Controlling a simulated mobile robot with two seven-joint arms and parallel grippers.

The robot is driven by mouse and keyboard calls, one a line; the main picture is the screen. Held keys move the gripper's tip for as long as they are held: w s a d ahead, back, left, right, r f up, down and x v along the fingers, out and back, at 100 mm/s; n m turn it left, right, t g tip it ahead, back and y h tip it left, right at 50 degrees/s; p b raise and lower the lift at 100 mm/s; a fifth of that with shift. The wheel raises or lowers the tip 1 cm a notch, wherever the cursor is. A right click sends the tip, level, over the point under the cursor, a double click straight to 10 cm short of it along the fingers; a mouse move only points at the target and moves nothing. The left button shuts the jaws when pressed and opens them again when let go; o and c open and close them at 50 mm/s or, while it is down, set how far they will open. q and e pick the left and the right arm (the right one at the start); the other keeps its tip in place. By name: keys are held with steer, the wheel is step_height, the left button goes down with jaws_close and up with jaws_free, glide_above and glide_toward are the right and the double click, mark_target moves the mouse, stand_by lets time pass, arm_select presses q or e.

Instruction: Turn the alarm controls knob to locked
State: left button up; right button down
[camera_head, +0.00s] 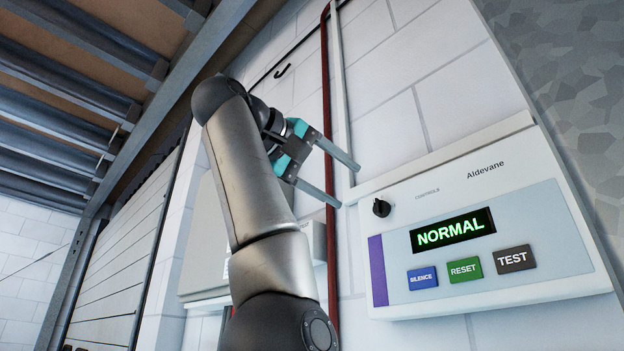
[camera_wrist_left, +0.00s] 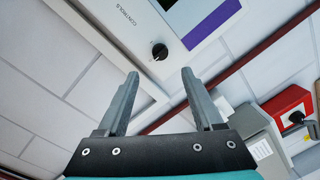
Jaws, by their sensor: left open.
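The alarm panel (camera_head: 510,195) is a white box on the wall at the right of the head view. Its black controls knob (camera_head: 381,208) sits at the panel's left side, by a small "CONTROLS" label. The knob (camera_wrist_left: 159,51) also shows in the left wrist view, beyond my fingertips and between their lines. My left gripper (camera_head: 348,185) is open and empty, its two fingers pointing toward the panel, a little to the left of the knob and apart from it. In the left wrist view both fingers (camera_wrist_left: 160,72) are spread. My right gripper is not in view.
The panel's display (camera_head: 452,230) reads NORMAL in green, above SILENCE, RESET and TEST buttons (camera_head: 464,270). A red pipe (camera_head: 328,120) runs up the wall beside my gripper. A red box (camera_wrist_left: 290,108) and grey box (camera_wrist_left: 245,122) are at the right of the wrist view.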

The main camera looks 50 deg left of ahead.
arm_select(q)
steer(key=s+b, duration=0.2)
steer(key=s, duration=0.4)
steer(key=shift+d+r, duration=0.3)
steer(key=shift+d, duration=0.05)
stand_by(0.4)
